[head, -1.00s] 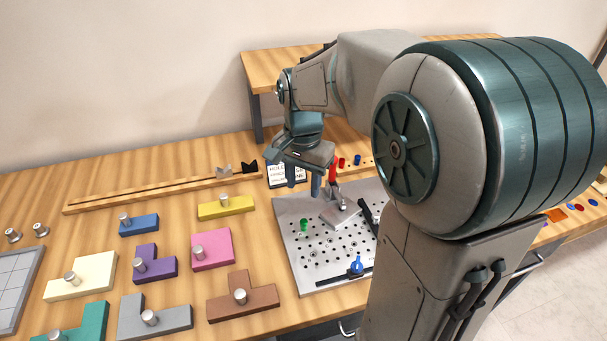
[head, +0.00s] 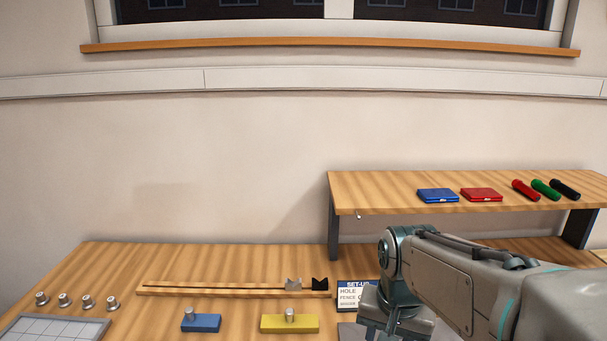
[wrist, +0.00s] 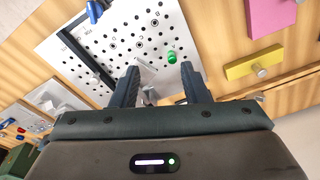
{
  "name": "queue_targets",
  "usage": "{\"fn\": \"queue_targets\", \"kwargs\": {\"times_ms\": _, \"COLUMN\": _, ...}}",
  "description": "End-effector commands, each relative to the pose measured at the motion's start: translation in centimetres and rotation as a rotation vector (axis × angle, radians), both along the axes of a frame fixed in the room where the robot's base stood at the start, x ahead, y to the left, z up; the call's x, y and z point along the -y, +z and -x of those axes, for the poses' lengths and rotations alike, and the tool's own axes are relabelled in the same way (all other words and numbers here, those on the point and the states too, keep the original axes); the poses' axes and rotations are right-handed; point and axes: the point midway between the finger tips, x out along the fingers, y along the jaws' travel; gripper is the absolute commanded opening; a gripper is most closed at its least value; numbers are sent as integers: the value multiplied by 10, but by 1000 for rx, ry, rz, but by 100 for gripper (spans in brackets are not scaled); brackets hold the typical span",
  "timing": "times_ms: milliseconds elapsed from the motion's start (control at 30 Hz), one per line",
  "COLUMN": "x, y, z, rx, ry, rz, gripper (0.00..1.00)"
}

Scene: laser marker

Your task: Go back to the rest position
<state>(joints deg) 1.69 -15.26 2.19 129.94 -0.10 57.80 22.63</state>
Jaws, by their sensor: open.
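My gripper (wrist: 160,88) shows in the wrist view with its two dark fingers apart and nothing between them. It hangs above the grey perforated plate (wrist: 100,47). A green peg (wrist: 171,57) stands in the plate just beyond the fingers, apart from them. A metal piece (wrist: 147,68) on the plate shows partly between and behind the fingers. In the head view my arm reaches in from the right, and the fingers are below the picture's edge.
A raised shelf (head: 400,201) with blue and red cases and several cylinders stands behind my arm. A slotted wooden rail (head: 220,290), a set-up card (head: 352,294), a blue block (head: 200,323) and a yellow block (head: 272,324) lie on the table. The wall space above is clear.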

Motion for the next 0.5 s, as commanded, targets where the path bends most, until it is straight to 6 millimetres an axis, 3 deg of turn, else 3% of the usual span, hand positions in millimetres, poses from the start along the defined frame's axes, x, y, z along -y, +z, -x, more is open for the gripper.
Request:
{"fn": "queue_targets", "kwargs": {"times_ms": 33, "x": 0, "y": -2, "z": 15, "rx": 27, "ry": 68, "rz": 9, "gripper": 41}}
{"fn": "queue_targets", "kwargs": {"times_ms": 200, "x": 1, "y": -13, "z": 48, "rx": 88, "ry": 264, "rz": 43, "gripper": 41}}
{"fn": "queue_targets", "kwargs": {"times_ms": 500, "x": 2, "y": -20, "z": 64, "rx": 117, "ry": 366, "rz": 62, "gripper": 41}}
